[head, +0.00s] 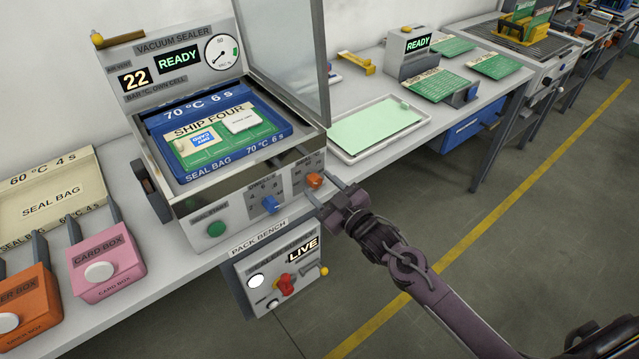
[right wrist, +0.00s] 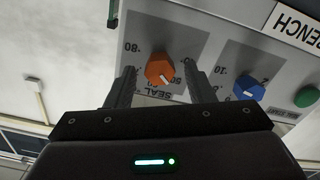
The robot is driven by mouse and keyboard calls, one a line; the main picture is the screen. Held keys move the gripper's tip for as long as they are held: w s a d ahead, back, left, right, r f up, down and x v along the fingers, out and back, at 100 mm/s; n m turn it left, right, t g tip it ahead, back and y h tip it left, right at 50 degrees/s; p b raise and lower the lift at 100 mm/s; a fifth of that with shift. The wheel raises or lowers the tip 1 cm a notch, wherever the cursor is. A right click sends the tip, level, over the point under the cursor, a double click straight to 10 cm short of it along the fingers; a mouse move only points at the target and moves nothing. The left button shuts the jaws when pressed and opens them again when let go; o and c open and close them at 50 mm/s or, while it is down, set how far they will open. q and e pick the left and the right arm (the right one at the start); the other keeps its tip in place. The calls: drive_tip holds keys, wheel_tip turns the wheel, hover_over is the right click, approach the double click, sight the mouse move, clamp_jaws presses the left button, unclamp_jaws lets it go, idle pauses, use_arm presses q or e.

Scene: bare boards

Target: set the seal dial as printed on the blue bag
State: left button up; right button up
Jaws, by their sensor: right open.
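The blue bag (head: 177,121) lies in the open vacuum sealer (head: 180,71), printed "70 °C 6 s", with a green "SHIP FOUR" board inside. The sealer's front carries an orange dial (head: 314,180), a blue dial (head: 270,204) and a green button (head: 216,229). In the right wrist view the orange dial (right wrist: 160,69) sits upside down by "SEAL" lettering, with 80 and 50 on its scale; its exact setting is unclear. The blue dial (right wrist: 249,87) is beside it. My right gripper (head: 322,190) is open, its fingers either side of the orange dial, contact unclear. My left gripper is out of view.
The sealer's clear lid (head: 290,45) stands raised. A lower panel (head: 283,272) reads "LIVE", with a red switch. A tray (head: 348,153) with a green sheet is right of the sealer. Pink (head: 103,262) and orange (head: 28,306) boxes stand left. The floor on the right is clear.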

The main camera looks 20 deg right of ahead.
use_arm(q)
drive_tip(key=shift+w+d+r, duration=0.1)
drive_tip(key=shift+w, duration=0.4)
use_arm(e)
drive_tip(key=shift+w+a, duration=0.15)
drive_tip(key=shift+w, duration=0.3)
drive_tip(key=shift+c, duration=0.2)
drive_tip(key=c, duration=1)
drive_tip(key=shift+o, duration=0.2)
